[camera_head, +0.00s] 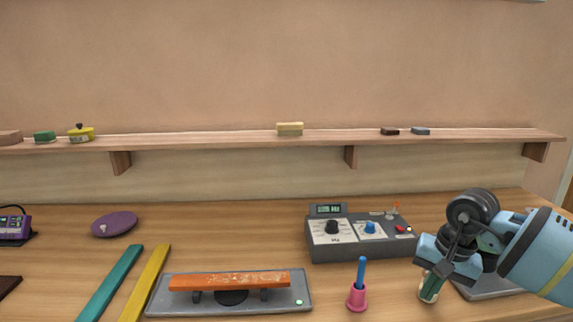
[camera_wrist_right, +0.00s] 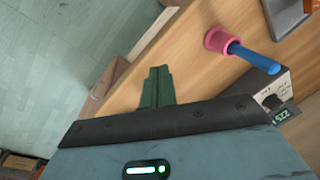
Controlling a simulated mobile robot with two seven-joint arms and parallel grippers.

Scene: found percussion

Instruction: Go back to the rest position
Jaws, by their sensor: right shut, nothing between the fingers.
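My right gripper (camera_head: 431,284) comes in from the right in the head view and points down over the right part of the table. In the right wrist view its green fingers (camera_wrist_right: 158,85) are together with nothing between them. A pale round thing shows at the fingertips in the head view; I cannot tell what it is. My left gripper is not in view.
A pink holder (camera_head: 357,297) with a blue stick stands left of my right gripper. A control box (camera_head: 340,252) is behind it. An orange bar (camera_head: 230,281) on a grey base, teal (camera_head: 112,282) and yellow strips (camera_head: 147,283) lie leftward. A wall shelf (camera_head: 220,139) runs behind.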

